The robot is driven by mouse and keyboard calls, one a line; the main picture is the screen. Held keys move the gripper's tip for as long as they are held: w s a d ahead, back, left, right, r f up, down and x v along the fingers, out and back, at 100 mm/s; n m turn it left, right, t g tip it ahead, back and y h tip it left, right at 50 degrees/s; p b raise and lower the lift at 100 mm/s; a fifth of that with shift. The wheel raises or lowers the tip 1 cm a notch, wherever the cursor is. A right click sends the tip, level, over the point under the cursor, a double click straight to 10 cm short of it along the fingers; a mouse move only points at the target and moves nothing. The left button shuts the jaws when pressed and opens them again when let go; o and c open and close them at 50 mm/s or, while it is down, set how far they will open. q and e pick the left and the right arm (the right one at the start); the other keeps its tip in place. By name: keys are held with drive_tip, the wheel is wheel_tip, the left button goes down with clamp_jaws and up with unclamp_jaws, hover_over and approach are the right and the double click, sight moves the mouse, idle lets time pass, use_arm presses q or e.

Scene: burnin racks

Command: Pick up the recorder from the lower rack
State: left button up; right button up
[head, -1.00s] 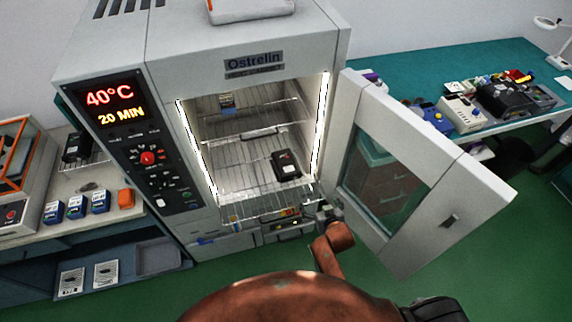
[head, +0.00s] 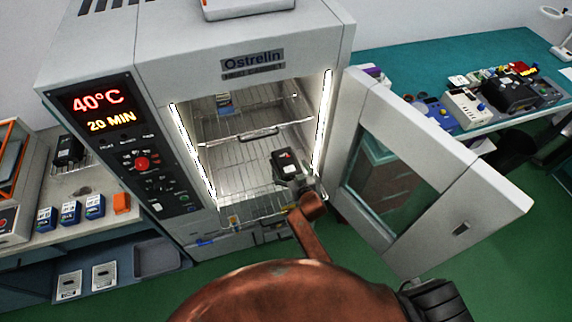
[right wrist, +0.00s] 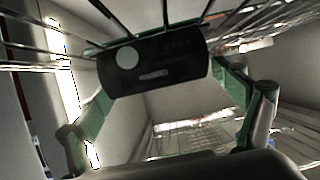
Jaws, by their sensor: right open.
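My right gripper (head: 297,184) is at the recorder's near side. In its wrist view the open right gripper (right wrist: 162,80) has green-padded fingers on either side of the recorder, with no clear grip on it. Part of the recorder's near end is hidden by the gripper in the head view. My left gripper is not in view.
The cabinet door (head: 425,170) stands open to the right, close to my right arm. The upper rack (head: 240,128) lies above the recorder, with a small bluish item (head: 223,99) at its back. Another black device (head: 69,151) sits on the left bench. Bright light strips edge the opening.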

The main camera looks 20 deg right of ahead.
sight(288, 165)
drive_tip(key=x, duration=0.3)
drive_tip(key=shift+w+b, duration=0.3)
drive_tip(key=shift+w, duration=0.05)
drive_tip(key=shift+w+f, duration=0.1)
drive_tip(key=shift+w, duration=0.05)
drive_tip(key=c, duration=0.8)
drive_tip(key=shift+a, duration=0.1)
drive_tip(key=c, duration=0.8)
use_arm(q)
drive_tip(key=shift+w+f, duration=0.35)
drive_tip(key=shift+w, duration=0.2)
use_arm(e)
drive_tip(key=shift+c, duration=0.8)
drive_tip(key=shift+r, duration=0.25)
